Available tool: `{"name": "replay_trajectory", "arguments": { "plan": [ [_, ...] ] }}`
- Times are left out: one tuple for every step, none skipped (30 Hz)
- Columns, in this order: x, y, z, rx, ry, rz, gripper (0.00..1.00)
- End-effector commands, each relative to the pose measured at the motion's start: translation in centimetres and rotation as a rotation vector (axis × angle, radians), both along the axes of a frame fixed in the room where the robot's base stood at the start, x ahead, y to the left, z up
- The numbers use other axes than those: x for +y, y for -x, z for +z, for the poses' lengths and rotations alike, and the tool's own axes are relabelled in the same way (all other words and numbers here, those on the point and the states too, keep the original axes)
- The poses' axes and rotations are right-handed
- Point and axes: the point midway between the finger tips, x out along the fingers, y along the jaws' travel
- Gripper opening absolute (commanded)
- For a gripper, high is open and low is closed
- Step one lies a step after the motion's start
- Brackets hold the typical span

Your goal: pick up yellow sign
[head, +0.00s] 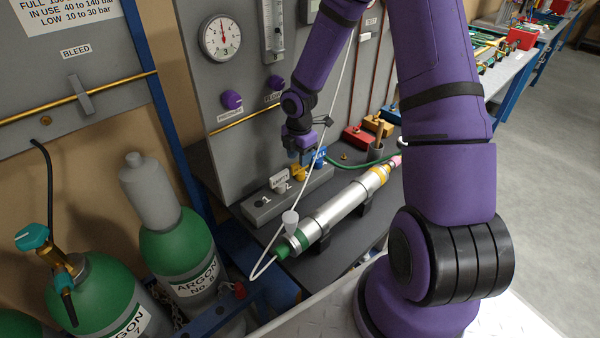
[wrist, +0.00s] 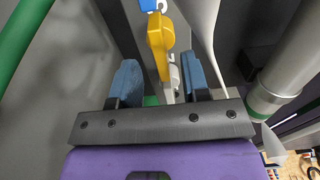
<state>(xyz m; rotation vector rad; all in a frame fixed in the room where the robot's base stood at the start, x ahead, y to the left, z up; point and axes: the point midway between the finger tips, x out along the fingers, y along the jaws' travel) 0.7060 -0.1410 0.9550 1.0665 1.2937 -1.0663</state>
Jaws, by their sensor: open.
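The yellow sign (head: 299,173) stands upright on a grey block (head: 262,210) with numbered positions, between a white sign (head: 279,182) and a blue sign (head: 320,158). My gripper (head: 301,157) is directly above the yellow sign and partly hides it. In the wrist view my gripper (wrist: 160,68) is open, with one blue finger on each side. The yellow sign (wrist: 160,42) lies in line with the gap between the fingers, nearer the top of that view. I see no clear contact. The sign's lower part is hard to make out.
A silver cylinder (head: 341,209) lies in black holders beside the block. A thin white tube arcs past the gripper. A grey panel with a gauge (head: 220,37) and purple knobs (head: 232,100) rises behind. Green argon bottles (head: 178,250) stand at the left.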

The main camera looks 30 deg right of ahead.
Motion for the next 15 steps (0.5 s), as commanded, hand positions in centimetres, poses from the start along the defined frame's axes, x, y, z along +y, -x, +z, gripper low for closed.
{"name": "replay_trajectory", "arguments": {
  "plan": [
    [-0.1, 0.1, -0.9, 0.003, -0.001, 0.001, 0.43],
    [-0.1, 0.1, -1.3, 0.003, 0.0, 0.003, 0.43],
    [-0.2, 0.1, -1.9, 0.003, 0.0, 0.003, 0.43],
    [-0.2, 0.1, -2.3, 0.002, -0.001, 0.002, 0.43],
    [-0.2, 0.1, -2.6, 0.002, -0.001, 0.002, 0.43],
    [-0.2, 0.1, -3.0, 0.002, -0.001, 0.002, 0.43],
    [-0.2, 0.1, -3.2, 0.001, 0.0, 0.001, 0.43],
    [-0.2, 0.1, -3.4, 0.0, 0.0, 0.001, 0.43],
    [-0.2, 0.1, -3.5, 0.0, 0.0, 0.001, 0.43],
    [-0.2, 0.0, -3.6, 0.0, 0.0, 0.001, 0.43],
    [-0.2, 0.0, -3.6, -0.001, 0.0, 0.001, 0.43],
    [-0.2, 0.0, -3.7, -0.001, 0.0, 0.001, 0.43],
    [-0.2, 0.0, -3.6, -0.001, 0.0, 0.001, 0.43],
    [-0.2, 0.0, -3.6, -0.001, 0.0, 0.001, 0.43],
    [-0.2, 0.1, -3.6, -0.001, 0.0, 0.001, 0.43]
  ]
}}
